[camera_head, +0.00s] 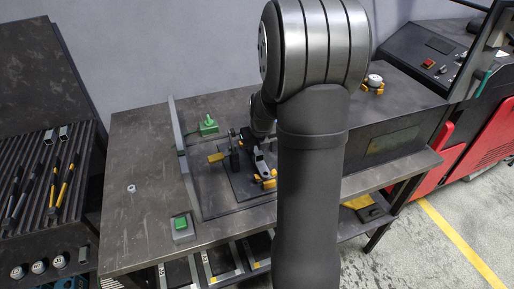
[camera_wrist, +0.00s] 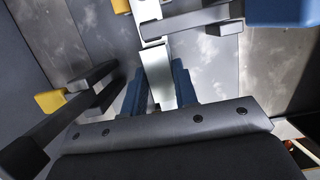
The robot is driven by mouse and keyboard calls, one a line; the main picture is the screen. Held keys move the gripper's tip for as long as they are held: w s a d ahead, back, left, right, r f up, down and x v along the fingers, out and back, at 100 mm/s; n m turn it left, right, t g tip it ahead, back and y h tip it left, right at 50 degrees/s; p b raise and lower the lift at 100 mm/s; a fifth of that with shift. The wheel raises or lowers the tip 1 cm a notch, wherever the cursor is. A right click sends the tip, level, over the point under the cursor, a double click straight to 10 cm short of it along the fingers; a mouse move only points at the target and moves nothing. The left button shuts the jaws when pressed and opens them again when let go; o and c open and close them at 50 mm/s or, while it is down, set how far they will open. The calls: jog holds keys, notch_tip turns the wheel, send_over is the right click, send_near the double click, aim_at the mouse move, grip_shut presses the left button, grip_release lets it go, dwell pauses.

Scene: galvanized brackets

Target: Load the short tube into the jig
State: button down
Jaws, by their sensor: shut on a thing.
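The short tube (camera_wrist: 157,66) is a bright silver, square-sided piece in the wrist view. My gripper (camera_wrist: 160,88) is shut on it, with a blue-padded finger on each side. The jig plate (camera_head: 215,185) lies on the bench, with dark posts and yellow-tipped clamps (camera_head: 216,157). In the head view my gripper (camera_head: 262,160) is low over the jig, partly hidden by my arm. In the wrist view the tube's far end is beside metal jig parts. I cannot tell whether it touches or is seated.
A yellow-tipped dark clamp (camera_wrist: 50,102) stands left of my fingers, and a blue-ended bar (camera_wrist: 280,12) crosses at upper right. A green-topped device (camera_head: 208,125) and a green button box (camera_head: 182,228) flank the jig. The bench's left side is mostly clear.

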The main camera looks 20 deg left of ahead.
jog(key=c, duration=1.1)
grip_release()
jog(key=shift+f, duration=0.1)
jog(key=shift+c, duration=0.2)
jog(key=v, duration=1.2)
